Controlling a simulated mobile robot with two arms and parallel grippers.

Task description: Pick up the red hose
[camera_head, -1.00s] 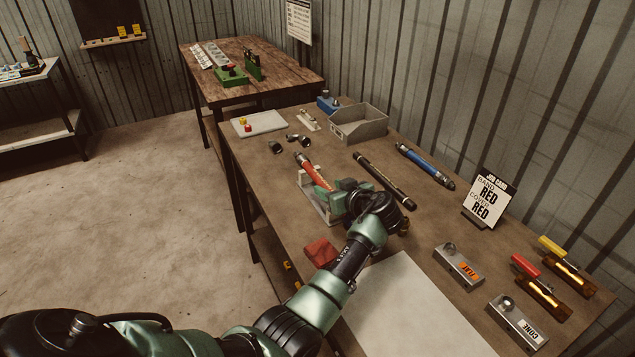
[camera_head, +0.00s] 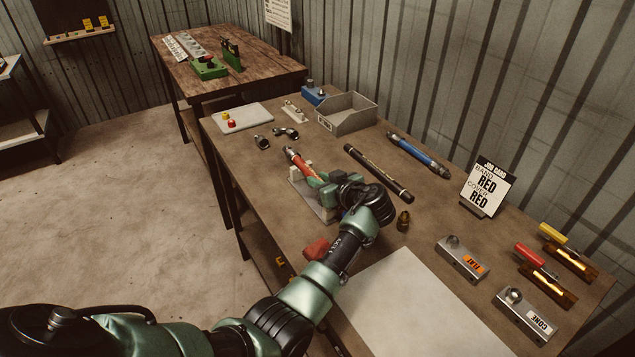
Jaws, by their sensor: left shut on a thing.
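The red hose (camera_head: 299,161) lies at the middle of the workbench, its far end with a dark tip showing past my gripper. A pale holder (camera_head: 305,194) stands under or beside it; I cannot tell whether the hose still touches it. My left gripper (camera_head: 322,183) is shut on the red hose from above. The arm hides the near part of the hose. My right gripper is not in view.
A black hose (camera_head: 378,172) and a blue hose (camera_head: 418,154) lie to the right. A grey bin (camera_head: 347,114) stands behind. A job card (camera_head: 487,187), a brass fitting (camera_head: 403,221) and a pale mat (camera_head: 415,305) are nearer. A red block (camera_head: 316,249) sits near the left edge.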

